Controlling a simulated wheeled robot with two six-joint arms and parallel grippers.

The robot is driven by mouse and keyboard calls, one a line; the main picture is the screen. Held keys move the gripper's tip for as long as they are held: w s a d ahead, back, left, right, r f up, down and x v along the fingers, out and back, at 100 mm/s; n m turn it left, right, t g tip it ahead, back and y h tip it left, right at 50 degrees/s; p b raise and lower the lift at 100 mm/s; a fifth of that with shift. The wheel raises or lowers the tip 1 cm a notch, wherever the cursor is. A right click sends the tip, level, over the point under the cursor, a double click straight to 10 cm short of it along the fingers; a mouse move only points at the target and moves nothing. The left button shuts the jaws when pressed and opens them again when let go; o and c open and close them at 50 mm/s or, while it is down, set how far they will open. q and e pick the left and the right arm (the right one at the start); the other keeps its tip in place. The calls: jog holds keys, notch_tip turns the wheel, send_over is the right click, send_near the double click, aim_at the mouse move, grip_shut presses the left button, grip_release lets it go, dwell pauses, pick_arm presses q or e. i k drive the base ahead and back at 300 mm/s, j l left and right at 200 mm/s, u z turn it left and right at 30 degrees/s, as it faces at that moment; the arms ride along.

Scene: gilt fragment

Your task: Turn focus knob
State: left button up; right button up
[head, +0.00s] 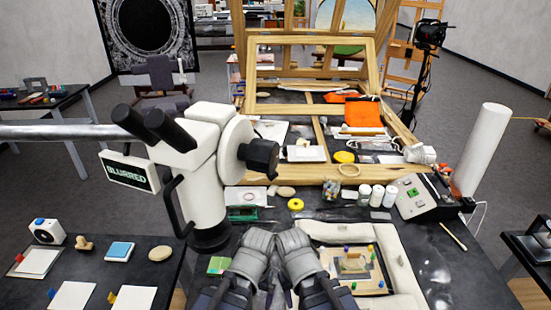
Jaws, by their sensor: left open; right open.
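The white microscope (206,170) stands at the left, held on a grey horizontal bar. Its black focus knob (262,158) sticks out on the right side of its head. A small screen (133,172) at the left of the head reads "BLURRED". My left gripper (258,240) and my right gripper (292,240) are side by side at the bottom centre, below the knob and apart from it. Both are open, with nothing seen in them. Their fingertips are partly hidden by their own bodies.
A padded tray (402,262) with a gilt fragment (352,264) lies right of my grippers. Jars (377,196), a control box (424,196) and a white roll (482,150) stand further right. A wooden easel frame (300,172) rises behind. Tiles and cards lie at the left.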

aim_at(261, 156)
jog(key=k+u, duration=0.2)
jog(key=u, duration=0.15)
jog(key=k+l+u, duration=0.1)
jog(key=u, duration=0.2)
jog(key=k+u, duration=0.35)
jog(key=j, duration=0.2)
jog(key=i+j, duration=0.15)
jog(key=j+u, duration=0.05)
jog(key=j, duration=0.05)
